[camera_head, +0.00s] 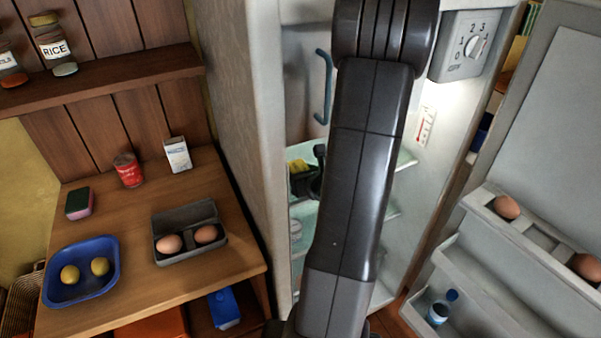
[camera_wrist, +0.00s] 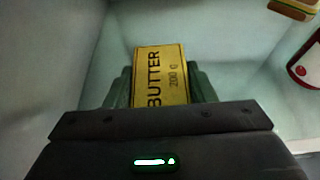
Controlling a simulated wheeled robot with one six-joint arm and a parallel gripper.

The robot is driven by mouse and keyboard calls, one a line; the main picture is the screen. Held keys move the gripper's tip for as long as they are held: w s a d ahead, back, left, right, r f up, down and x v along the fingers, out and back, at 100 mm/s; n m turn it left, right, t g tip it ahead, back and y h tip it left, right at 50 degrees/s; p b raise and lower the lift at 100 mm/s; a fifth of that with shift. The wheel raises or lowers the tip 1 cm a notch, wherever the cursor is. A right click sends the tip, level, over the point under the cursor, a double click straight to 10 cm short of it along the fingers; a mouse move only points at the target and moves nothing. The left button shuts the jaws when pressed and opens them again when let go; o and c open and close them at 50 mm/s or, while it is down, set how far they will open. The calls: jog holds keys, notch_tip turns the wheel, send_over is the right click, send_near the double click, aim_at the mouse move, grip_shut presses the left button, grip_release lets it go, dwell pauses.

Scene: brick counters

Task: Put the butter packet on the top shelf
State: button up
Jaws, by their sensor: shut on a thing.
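The butter packet (camera_wrist: 161,76) is a yellow box with BUTTER and 200 g in dark letters. My gripper (camera_wrist: 161,92) is shut on it, with a greenish finger on each side, in the wrist view. In the head view the yellow packet (camera_head: 299,166) shows at the left of the open fridge, beside my gripper (camera_head: 318,172). It is at about the height of the upper glass shelf (camera_head: 405,160). My arm hides much of the fridge inside. I cannot tell whether the packet touches the shelf.
The fridge door (camera_head: 540,150) stands open at the right, with eggs (camera_head: 507,207) and a bottle (camera_head: 440,308) in its racks. A sandwich-like item (camera_wrist: 294,8) and a red-and-white item (camera_wrist: 306,62) are at the right in the wrist view. A wooden counter (camera_head: 120,225) stands left.

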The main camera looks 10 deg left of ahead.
jog(key=shift+f+b, duration=0.2)
jog(key=shift+b, duration=0.1)
jog(key=o, duration=1.2)
jog(key=shift+r, duration=0.1)
jog(key=shift+d+r+p, duration=0.1)
jog(key=shift+r+p, duration=0.15)
jog(key=shift+p, duration=0.1)
jog(key=v, duration=1.1)
jog(key=shift+s+d+p, duration=0.2)
jog(key=shift+s+p, duration=0.1)
jog(key=shift+s, duration=0.05)
